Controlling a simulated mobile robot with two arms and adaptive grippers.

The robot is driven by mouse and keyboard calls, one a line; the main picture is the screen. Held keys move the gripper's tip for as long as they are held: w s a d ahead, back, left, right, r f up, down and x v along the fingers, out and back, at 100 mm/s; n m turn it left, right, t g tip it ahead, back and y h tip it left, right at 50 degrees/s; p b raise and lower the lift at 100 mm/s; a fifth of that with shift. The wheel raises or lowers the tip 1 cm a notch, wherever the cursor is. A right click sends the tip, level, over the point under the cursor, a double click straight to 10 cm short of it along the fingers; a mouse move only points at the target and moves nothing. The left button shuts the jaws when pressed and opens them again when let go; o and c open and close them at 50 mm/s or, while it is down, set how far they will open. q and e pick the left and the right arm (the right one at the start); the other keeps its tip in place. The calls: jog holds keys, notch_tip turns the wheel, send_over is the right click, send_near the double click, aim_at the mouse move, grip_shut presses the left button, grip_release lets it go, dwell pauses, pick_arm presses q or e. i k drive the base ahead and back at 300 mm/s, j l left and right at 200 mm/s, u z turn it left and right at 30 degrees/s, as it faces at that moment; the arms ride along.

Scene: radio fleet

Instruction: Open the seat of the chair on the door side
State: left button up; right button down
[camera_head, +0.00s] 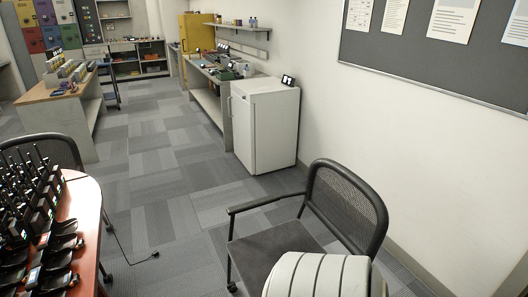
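A black chair (310,215) with a mesh back and armrests stands on the floor at the lower right, near the wall. Its dark flat seat (270,248) lies down, level. A white rounded, ribbed part at the bottom edge hides the near right part of the seat. A second black mesh chair (40,150) stands at the left edge behind the table; its seat is hidden. No door is clearly visible, so I cannot tell which chair is on the door side. Neither of my grippers is in view.
A wooden-topped table (88,225) with rows of black radios (38,200) fills the lower left. A white fridge (264,125) stands by the wall beyond the chair. A wooden-topped desk (50,92) stands farther left. The carpet aisle is clear, except for a thin cable (140,257).

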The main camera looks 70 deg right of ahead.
aim_at(254, 256)
jog(key=z, duration=1.95)
